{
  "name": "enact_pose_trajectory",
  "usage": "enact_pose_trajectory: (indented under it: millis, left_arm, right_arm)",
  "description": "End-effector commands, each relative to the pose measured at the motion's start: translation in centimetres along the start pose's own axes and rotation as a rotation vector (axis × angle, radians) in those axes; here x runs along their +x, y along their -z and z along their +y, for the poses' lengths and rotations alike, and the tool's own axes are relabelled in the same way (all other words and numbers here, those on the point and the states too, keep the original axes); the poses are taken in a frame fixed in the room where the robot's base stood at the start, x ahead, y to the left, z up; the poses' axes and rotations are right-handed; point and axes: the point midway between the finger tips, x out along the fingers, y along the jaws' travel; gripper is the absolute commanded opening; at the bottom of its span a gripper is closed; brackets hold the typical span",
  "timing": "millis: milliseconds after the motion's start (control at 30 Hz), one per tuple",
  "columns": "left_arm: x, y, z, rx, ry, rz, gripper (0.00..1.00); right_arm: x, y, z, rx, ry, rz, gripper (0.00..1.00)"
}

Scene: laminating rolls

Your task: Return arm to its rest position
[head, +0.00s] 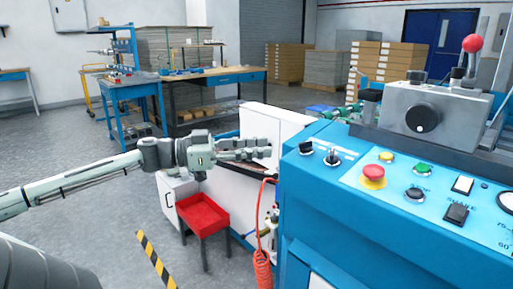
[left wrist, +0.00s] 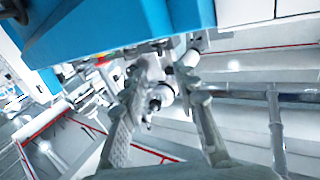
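My left arm comes in from the left in the head view, stretched out toward the blue machine. Its gripper (head: 262,148) is in front of a white panel (head: 275,125), just left of the blue machine (head: 330,195). In the left wrist view, the two fingers of the left gripper (left wrist: 168,78) stand apart with a gap between them. Nothing is clearly held; machine parts show behind the gap. My right gripper is in neither view.
A red tray (head: 203,215) stands below my left gripper. A coiled red hose (head: 262,245) hangs beside the machine. The control panel has a red stop button (head: 373,172). A workbench (head: 215,78) and stacked boxes (head: 395,65) stand farther back. Open grey floor lies left.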

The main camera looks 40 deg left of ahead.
Motion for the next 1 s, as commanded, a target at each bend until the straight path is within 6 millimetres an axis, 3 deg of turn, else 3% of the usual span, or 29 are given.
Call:
enact_pose_trajectory:
  millis: [567, 667, 767, 833, 900, 1000]
  left_arm:
    - [-0.1, 0.0, 0.0, 0.001, 0.001, 0.0, 0.29]
    - [-0.6, -0.7, -0.9, 0.003, 0.041, 0.001, 0.29]
    - [-2.3, -3.4, -3.2, 0.008, 0.165, -0.007, 0.29]
    - [-4.3, -6.5, -5.4, 0.013, 0.294, -0.028, 0.29]
    - [-6.8, -10.8, -7.3, 0.014, 0.44, -0.072, 0.29]
    - [-10.1, -17.6, -8.6, 0.005, 0.622, -0.171, 0.29]
  right_arm:
    - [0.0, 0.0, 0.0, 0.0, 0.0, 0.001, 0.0]
    - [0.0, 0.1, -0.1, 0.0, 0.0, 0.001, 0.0]
    - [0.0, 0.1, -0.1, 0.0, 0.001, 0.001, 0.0]
    - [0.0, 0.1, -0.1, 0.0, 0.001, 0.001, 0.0]
    - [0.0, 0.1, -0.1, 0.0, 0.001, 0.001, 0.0]
    - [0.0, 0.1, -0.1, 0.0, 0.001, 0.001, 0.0]
